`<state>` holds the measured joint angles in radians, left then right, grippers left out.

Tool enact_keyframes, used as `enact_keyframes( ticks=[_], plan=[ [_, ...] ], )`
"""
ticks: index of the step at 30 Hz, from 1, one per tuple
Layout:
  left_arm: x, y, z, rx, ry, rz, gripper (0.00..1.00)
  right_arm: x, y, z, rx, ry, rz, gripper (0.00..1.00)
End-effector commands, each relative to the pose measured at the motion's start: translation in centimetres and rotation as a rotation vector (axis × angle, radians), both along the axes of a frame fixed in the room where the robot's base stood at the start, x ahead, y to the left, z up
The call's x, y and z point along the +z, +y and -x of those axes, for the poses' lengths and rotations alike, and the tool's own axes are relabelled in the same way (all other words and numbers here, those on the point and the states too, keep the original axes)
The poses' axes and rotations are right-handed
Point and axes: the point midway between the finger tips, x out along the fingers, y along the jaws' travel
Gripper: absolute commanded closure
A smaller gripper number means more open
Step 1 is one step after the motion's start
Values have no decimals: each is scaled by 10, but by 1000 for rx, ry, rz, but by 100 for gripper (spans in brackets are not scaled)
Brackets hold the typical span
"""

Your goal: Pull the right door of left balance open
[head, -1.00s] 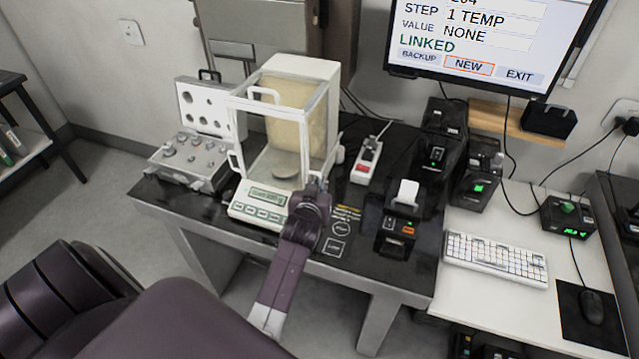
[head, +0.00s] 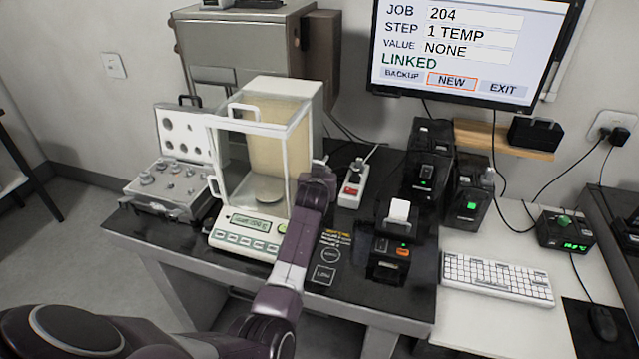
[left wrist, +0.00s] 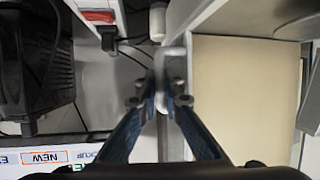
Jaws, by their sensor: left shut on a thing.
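The left balance (head: 263,222) stands on the black table, with a clear, white-framed draft shield around a round pan (head: 268,186). My left gripper (head: 321,168) is at the right side of this shield, in front of the right door. In the left wrist view my left gripper (left wrist: 169,85) is shut on the white door handle (left wrist: 171,60), beside the beige chamber panel (left wrist: 240,85). My arm and hand hide the handle and part of the right door in the head view. I cannot tell whether the door has slid. My right gripper is not in view.
A weight case (head: 165,185) with its lid up is left of the balance. A power strip (head: 353,185) and a small printer (head: 390,245) are to its right. A keyboard (head: 497,279) lies on the white table. A monitor (head: 470,50) hangs behind.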

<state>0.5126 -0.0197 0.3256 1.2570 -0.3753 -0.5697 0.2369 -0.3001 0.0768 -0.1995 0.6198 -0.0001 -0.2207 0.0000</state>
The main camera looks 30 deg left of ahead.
Motion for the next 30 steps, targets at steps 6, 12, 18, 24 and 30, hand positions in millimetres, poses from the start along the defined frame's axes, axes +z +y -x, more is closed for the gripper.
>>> enact_keyframes(
  ticks=[6, 12, 18, 24, 30],
  plan=[
    [-7, 0, 1, 0, 13, 5, 100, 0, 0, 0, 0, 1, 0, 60],
    [-6, 0, 1, 0, 12, 4, 84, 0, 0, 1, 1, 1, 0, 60],
    [-4, 0, 1, 1, 7, 3, 84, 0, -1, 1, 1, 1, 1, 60],
    [-1, -2, 5, 1, 5, 2, 84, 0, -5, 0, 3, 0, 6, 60],
    [8, -12, 25, 0, 4, 3, 84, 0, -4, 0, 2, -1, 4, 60]
  ],
)
